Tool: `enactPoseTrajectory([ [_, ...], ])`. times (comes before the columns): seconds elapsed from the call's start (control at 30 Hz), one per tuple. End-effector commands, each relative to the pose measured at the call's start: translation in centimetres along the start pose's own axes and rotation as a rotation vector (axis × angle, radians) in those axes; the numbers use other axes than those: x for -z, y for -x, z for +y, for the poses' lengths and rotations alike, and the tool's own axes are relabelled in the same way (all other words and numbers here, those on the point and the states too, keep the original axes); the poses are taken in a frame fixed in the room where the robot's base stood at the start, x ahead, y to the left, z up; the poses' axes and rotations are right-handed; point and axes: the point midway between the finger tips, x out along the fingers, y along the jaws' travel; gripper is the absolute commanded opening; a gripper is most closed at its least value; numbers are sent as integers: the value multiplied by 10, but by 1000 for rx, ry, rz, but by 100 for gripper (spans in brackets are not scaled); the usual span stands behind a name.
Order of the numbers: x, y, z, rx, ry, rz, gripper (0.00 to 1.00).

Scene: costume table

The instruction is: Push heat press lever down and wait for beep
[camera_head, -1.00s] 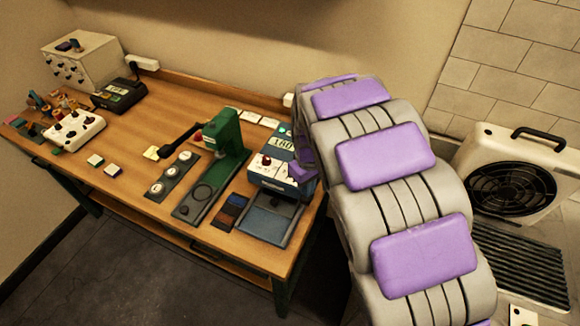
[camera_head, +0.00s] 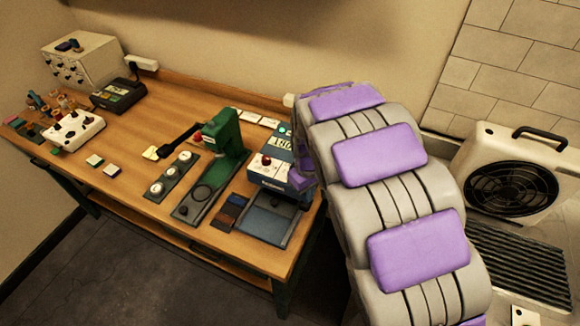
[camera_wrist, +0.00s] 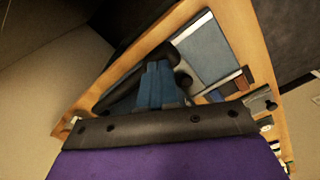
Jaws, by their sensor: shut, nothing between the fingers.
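The heat press (camera_head: 272,172) is the blue machine with a lit display and a white panel, at the right end of the wooden table. Its flat grey-blue base plate (camera_head: 265,220) extends in front, and also shows in the wrist view (camera_wrist: 205,48). My gripper (camera_wrist: 157,72) is shut and empty, its blue fingers close over the press in the wrist view. A dark bar (camera_wrist: 185,38), which may be the lever, passes just beyond the fingers. I cannot tell whether they touch it.
A green press (camera_head: 222,145) with a black, red-knobbed lever stands left of the heat press. Colour swatches (camera_head: 232,210) lie between them. A white-grey box (camera_head: 85,62), a black device (camera_head: 118,95) and a white controller (camera_head: 75,131) stand farther left. A fan unit (camera_head: 512,180) is at right.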

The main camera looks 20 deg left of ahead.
Motion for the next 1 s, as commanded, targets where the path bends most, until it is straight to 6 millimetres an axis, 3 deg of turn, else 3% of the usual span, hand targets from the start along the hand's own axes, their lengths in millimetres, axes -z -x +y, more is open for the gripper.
enactPoseTrajectory([
  [1.0,0,-23,0,1,0,-2,0],
])
